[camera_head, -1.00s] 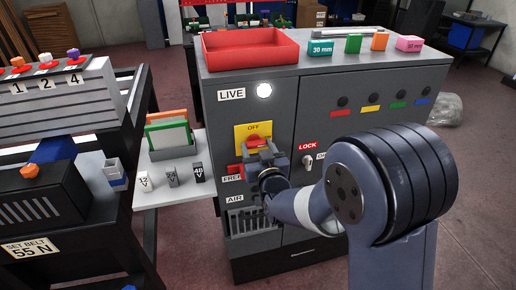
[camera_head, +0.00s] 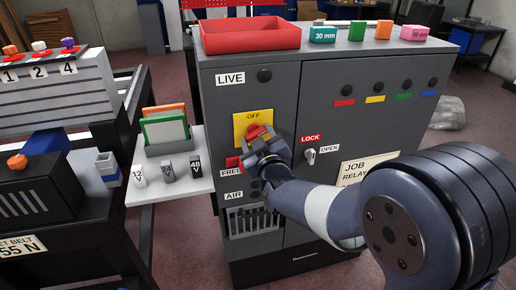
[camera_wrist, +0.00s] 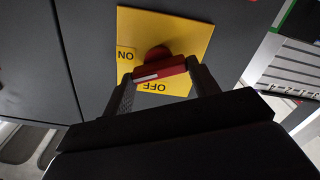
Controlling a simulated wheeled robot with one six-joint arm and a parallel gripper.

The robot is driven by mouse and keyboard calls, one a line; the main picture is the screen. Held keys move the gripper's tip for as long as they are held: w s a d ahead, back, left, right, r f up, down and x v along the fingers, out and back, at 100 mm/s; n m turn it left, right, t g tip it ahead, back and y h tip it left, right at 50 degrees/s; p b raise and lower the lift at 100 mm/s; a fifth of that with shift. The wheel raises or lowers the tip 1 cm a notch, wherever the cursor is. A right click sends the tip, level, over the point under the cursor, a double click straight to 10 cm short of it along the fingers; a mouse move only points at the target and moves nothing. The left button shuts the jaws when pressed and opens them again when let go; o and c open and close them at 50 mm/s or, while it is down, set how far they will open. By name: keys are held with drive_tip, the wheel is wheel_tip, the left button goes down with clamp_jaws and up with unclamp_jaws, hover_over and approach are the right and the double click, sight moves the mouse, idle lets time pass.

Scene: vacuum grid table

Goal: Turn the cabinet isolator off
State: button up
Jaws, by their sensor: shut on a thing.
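The isolator is a yellow plate (camera_head: 241,120) with a red rotary handle (camera_head: 253,131) on the grey cabinet's left door. "OFF" is printed along the plate's top edge. My gripper (camera_head: 263,143) is at the handle from below right and hides part of it. In the wrist view the picture is turned over: the red handle (camera_wrist: 165,70) with a white stripe lies between my two fingers (camera_wrist: 160,77), which are closed on it. There "ON" shows at the plate's left and "OFF" just below the handle. The lamp (camera_head: 265,75) beside "LIVE" is dark.
A key switch (camera_head: 310,156) marked LOCK and OPEN is right of my gripper. A red tray (camera_head: 250,38) and several coloured blocks stand on the cabinet top.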

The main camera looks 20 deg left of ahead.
drive_tip(key=n+b, duration=0.2)
drive_tip(key=shift+f+n, duration=0.15)
drive_tip(key=shift+n, duration=0.25)
drive_tip(key=n+b, duration=0.1)
drive_tip(key=n, duration=0.2)
drive_tip(key=shift+a+n+b, duration=0.1)
drive_tip(key=shift+n+b, duration=0.2)
drive_tip(key=shift+b, duration=0.05)
drive_tip(key=n+b, duration=0.1)
drive_tip(key=n, duration=0.5)
drive_tip(key=o, duration=1)
drive_tip(key=shift+s, duration=0.1)
drive_tip(key=v, duration=1)
drive_tip(key=shift+s+b, duration=0.3)
